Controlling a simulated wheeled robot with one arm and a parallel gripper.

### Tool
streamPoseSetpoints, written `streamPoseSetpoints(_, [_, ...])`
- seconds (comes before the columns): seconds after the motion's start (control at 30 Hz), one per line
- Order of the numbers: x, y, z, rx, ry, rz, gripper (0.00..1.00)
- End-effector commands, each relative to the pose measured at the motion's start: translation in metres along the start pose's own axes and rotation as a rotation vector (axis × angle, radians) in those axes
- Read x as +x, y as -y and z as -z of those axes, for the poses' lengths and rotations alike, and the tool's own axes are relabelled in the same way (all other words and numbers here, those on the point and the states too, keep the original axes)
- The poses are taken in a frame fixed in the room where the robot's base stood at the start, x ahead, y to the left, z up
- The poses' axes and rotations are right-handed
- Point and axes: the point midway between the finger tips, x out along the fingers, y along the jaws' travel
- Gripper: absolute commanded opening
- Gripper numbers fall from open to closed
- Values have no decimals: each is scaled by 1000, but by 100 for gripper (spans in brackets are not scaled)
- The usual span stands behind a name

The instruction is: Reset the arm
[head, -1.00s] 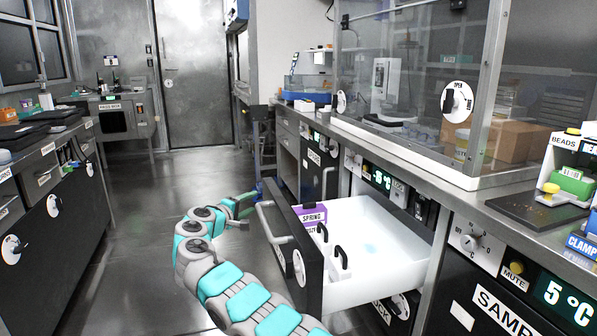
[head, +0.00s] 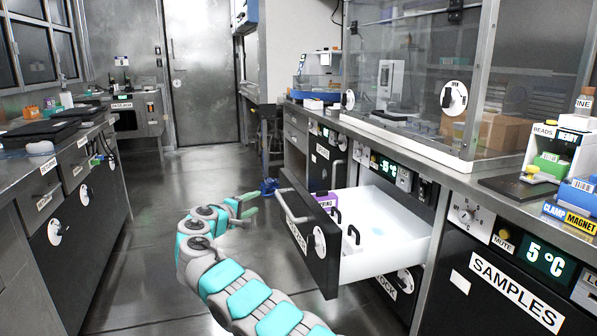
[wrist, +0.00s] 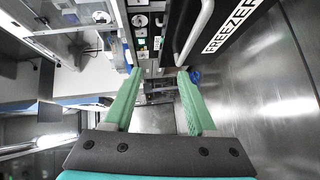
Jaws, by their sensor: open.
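My gripper (head: 245,207) is at the end of my teal and grey arm, in the aisle just left of an open drawer. In the wrist view my gripper (wrist: 155,85) has its two green fingers spread apart with nothing between them. The open freezer drawer (head: 318,245) has a dark front with a light bar handle (head: 291,207), and a white inside (head: 385,240). The fingers are near the handle but appear apart from it. In the wrist view the handle (wrist: 195,35) and the FREEZER label (wrist: 232,27) lie beyond and right of the fingers.
A purple box (head: 326,201) and dark handles stand in the drawer. The right bench holds a glass enclosure (head: 420,80) and a BEADS device (head: 556,150). A dark-fronted bench (head: 75,215) runs along the left. The aisle floor (head: 180,190) between is clear.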

Motion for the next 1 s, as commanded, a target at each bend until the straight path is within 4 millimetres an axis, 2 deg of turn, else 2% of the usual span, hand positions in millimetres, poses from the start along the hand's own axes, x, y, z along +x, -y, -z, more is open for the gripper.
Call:
streamPoseSetpoints(0.27, [12, -14, -20, -37, 45, 2, 57])
streamPoseSetpoints(0.47, [26, -30, -50, -66, 106, 13, 57])
streamPoseSetpoints(0.57, [35, -41, -75, -84, 155, 25, 57])
streamPoseSetpoints(0.77, [50, -71, -154, -97, 297, 77, 57])
streamPoseSetpoints(1.0, [43, -103, -263, -56, 474, 171, 57])
